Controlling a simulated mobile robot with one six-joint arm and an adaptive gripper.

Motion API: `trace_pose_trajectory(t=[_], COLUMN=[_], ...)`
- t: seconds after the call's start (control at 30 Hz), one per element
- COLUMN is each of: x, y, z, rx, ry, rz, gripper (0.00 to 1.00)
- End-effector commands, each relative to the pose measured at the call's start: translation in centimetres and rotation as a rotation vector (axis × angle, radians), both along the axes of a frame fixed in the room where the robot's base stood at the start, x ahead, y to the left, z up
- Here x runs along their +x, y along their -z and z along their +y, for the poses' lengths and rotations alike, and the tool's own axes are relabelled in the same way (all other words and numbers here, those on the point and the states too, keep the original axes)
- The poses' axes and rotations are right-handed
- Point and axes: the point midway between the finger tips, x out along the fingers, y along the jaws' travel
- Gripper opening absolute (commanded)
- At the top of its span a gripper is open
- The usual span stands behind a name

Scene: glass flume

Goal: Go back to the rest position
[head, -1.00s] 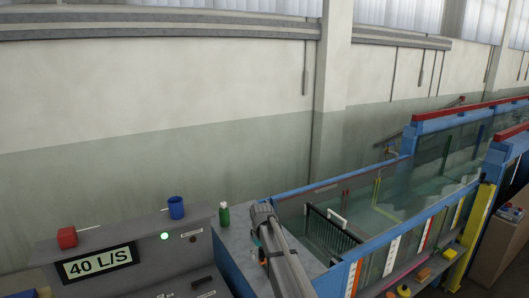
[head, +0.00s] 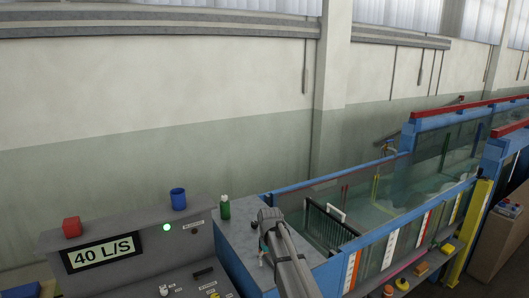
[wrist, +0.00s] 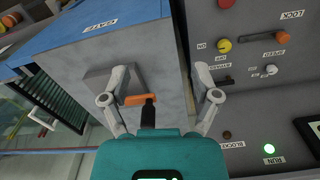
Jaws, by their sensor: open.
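My gripper (wrist: 160,74) is open in the wrist view, its two grey fingers spread wide with nothing held. An orange-topped handle on a black stem (wrist: 147,114) shows between and below the fingers, in front of a grey block; I cannot tell whether anything touches it. In the head view my grey arm reaches up from the bottom, beside the flume's near end; the fingers cannot be made out there. The control console (head: 40,246) with its "40 L/S" display stands at the lower left.
A red block (head: 72,227), a blue cup (head: 178,199) and a green bottle (head: 225,207) stand along the console and flume end. The glass flume (head: 400,190) runs to the right. In the wrist view, console knobs and a lit green button (wrist: 269,149) are at the right.

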Motion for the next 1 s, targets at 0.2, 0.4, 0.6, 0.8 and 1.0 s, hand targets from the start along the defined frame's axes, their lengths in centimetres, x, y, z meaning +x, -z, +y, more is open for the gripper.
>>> trace_pose_trajectory(t=[0.2, 0.4, 0.6, 0.8, 1.0], x=[-3.2, -7.7, -12.9, -18.2, -22.9], y=[2.7, 6.2, 9.8, 13.4, 16.5], z=[-2.5, -5.8, -9.0, -11.9, -14.1], rx=[0.0, 0.0, 0.0, -0.001, -0.001], ry=[0.042, 0.1, 0.168, 0.237, 0.299], rz=[0.0, 0.0, 0.0, 0.0, 0.0], gripper=[0.79, 0.79, 0.79, 0.79, 0.79])
